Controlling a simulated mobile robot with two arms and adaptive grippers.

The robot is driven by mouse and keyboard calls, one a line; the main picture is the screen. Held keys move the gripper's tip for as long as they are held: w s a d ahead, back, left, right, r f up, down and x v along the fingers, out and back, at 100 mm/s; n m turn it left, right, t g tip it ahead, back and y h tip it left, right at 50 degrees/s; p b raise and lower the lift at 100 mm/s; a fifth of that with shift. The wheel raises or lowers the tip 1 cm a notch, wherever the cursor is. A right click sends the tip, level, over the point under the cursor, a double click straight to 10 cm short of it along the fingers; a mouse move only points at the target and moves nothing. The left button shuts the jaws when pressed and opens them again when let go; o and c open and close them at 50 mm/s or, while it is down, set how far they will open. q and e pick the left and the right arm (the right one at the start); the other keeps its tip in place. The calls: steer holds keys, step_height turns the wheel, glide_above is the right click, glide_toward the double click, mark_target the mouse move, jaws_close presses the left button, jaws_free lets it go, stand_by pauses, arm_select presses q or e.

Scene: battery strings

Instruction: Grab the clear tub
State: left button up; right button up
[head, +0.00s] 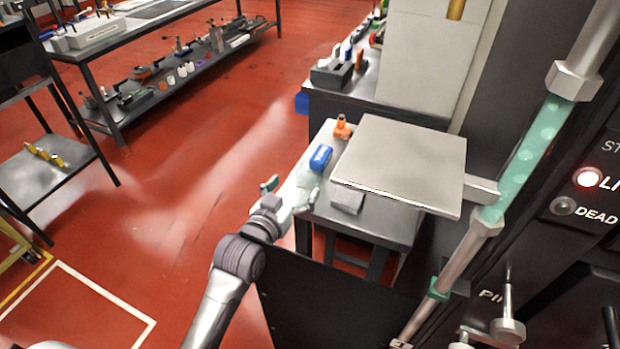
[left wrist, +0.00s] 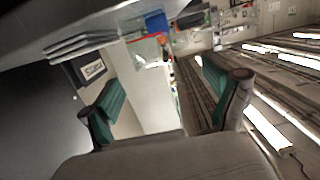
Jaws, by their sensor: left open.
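What looks like the clear tub (head: 306,178) is a faint, see-through shape on the small grey table, just in front of a blue object (head: 320,158). In the left wrist view a pale see-through box (left wrist: 148,50) shows beyond my fingertips, next to a blue item (left wrist: 157,22). My left gripper (head: 291,189) is open and empty, with its green-padded fingers spread, at the table's left edge. In the left wrist view the open gripper (left wrist: 165,95) has the tub ahead between and beyond its fingers, apart from them. My right gripper is not in view.
A flat grey plate (head: 405,160) hangs over much of the small table (head: 375,228). An orange bottle (head: 342,128) and a grey block (head: 347,199) are near the tub. A dark panel with pipes (head: 525,160) stands at right. Red floor is open at left.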

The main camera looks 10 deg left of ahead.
mark_target(305, 178)
arm_select(q)
steer(key=shift+x, duration=0.8)
steer(key=shift+w+d, duration=0.25)
steer(key=shift+w, duration=0.05)
steer(key=shift+w+d, duration=0.15)
steer(key=shift+w, duration=0.4)
steer(key=p+x, duration=0.1)
steer(key=x, duration=0.3)
steer(key=shift+w+d+f, duration=0.15)
steer(key=shift+f, duration=0.05)
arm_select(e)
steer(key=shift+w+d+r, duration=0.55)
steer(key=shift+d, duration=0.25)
arm_select(q)
steer(key=shift+c, duration=0.2)
steer(key=c, duration=1.1)
steer(key=shift+c, duration=0.4)
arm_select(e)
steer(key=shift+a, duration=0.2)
arm_select(q)
steer(key=shift+r, duration=0.1)
